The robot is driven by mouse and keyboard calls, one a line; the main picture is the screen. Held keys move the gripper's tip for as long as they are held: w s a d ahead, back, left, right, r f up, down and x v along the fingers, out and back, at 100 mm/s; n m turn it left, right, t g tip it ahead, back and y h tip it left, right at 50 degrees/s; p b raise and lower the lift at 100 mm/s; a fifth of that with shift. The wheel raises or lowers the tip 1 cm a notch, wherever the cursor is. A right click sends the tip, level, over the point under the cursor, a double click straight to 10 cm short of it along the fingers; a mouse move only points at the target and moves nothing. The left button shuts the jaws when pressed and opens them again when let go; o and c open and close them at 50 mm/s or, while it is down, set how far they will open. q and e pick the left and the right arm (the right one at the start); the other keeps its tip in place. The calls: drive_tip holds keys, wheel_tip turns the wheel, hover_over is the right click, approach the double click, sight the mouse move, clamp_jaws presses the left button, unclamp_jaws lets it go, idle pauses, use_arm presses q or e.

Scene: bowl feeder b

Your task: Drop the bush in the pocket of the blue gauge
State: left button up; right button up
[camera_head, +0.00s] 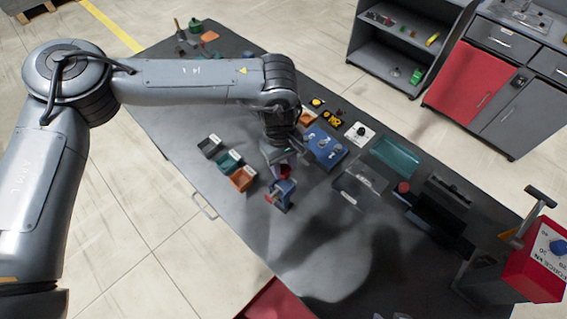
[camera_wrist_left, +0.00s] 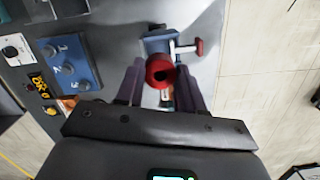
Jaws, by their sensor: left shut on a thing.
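The bush is a red ring with a dark hole (camera_wrist_left: 160,72); its red also shows in the head view (camera_head: 285,173). My left gripper (camera_head: 283,163) is shut on it, with a finger on either side in the left wrist view (camera_wrist_left: 161,82). A small blue block with a red-tipped bar, which looks like the blue gauge (camera_head: 282,196), stands on the table just below the gripper in the head view. In the left wrist view the blue gauge (camera_wrist_left: 156,43) is partly behind the bush. Its pocket is not clearly visible. My right gripper is not in view.
A blue block with several round knobs (camera_head: 325,150) lies right of the gripper on the dark table (camera_head: 230,95). Several small bins, one orange (camera_head: 242,180), stand left of the gauge. A clear tray (camera_head: 357,184) lies to the right. The near table is bare.

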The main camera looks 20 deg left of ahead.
use_arm(q)
drive_tip(key=shift+f+b, duration=1.3)
drive_tip(key=shift+f, duration=1.05)
drive_tip(key=shift+p, duration=0.3)
drive_tip(key=o, duration=1.1)
